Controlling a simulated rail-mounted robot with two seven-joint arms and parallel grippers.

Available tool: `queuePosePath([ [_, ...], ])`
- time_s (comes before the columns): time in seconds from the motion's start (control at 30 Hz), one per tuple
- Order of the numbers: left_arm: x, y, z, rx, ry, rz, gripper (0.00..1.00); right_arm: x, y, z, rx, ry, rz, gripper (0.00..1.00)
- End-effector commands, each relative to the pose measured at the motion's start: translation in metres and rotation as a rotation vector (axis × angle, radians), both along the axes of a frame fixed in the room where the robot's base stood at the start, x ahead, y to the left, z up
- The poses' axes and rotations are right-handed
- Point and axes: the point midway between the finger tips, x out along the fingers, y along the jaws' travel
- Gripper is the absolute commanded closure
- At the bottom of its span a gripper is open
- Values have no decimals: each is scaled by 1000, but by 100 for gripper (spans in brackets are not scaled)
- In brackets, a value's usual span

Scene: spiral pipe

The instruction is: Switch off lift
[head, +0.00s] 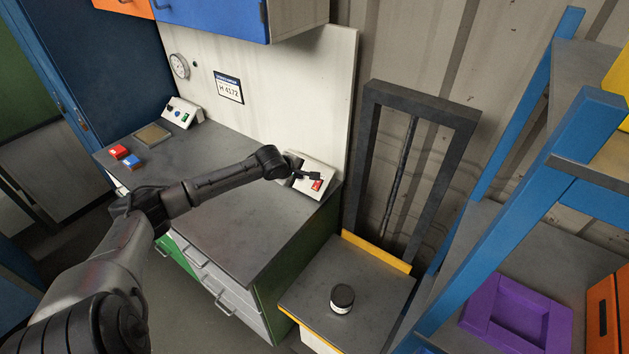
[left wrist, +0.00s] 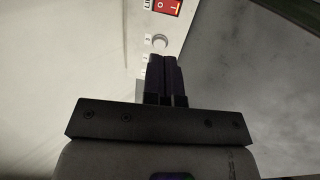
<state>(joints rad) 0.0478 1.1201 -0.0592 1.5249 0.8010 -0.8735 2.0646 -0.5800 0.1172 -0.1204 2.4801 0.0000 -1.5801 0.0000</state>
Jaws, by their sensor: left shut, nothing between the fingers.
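The lift (head: 360,272) stands right of the workbench, a low platform with a yellow edge in front of a dark upright frame (head: 367,160). A white control box (head: 318,172) with a red switch (head: 317,185) sits at the bench's right end. My left gripper (head: 316,176) is shut and empty, its tips at this box close to the red switch. In the left wrist view, the shut fingers (left wrist: 164,62) point at a round pale button (left wrist: 159,41), with the red rocker switch (left wrist: 167,7) beyond it at the top edge. Contact with the button cannot be told. My right gripper is not in view.
A dark jar with a white label (head: 342,298) stands on the lift platform. A second control box (head: 183,112) and red and blue blocks (head: 126,157) are at the bench's left. Blue shelving (head: 500,200) with a purple tray (head: 517,318) is at right. The bench middle is clear.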

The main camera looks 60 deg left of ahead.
Motion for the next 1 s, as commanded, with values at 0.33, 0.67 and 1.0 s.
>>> queuePosePath([
  [0.33, 3, 1, -4, 0, 0, 1, 100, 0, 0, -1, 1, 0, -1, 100],
  [0.67, 30, 12, -36, -1, -2, 2, 100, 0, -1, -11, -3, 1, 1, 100],
  [1.0, 65, 26, -77, 0, -1, 1, 100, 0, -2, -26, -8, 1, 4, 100],
])
